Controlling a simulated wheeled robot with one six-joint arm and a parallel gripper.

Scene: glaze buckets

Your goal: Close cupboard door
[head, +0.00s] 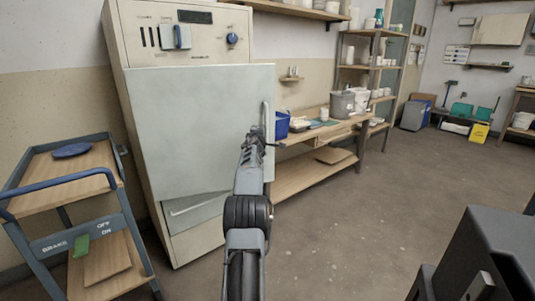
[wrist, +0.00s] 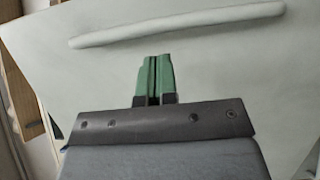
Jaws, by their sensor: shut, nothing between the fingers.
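The cupboard door (head: 190,125) is a large pale grey-green panel on a tall cream cabinet (head: 140,50) in the head view. It appears ajar: its right edge reaches past the cabinet's side, and its bottom edge slants. A long vertical handle (head: 265,117) runs near its right edge. My gripper (head: 257,134) is in front of the door's right part, beside the handle. In the wrist view my green fingers (wrist: 153,62) are shut and empty, facing the door panel (wrist: 220,65), with the handle (wrist: 178,24) beyond the tips. I cannot tell whether they touch the panel.
A blue-framed trolley (head: 75,180) stands left of the cabinet. A wooden workbench (head: 315,134) with a blue container (head: 282,126) and a grey bucket (head: 342,104) stands behind my gripper to the right. The floor (head: 370,210) at right is largely clear.

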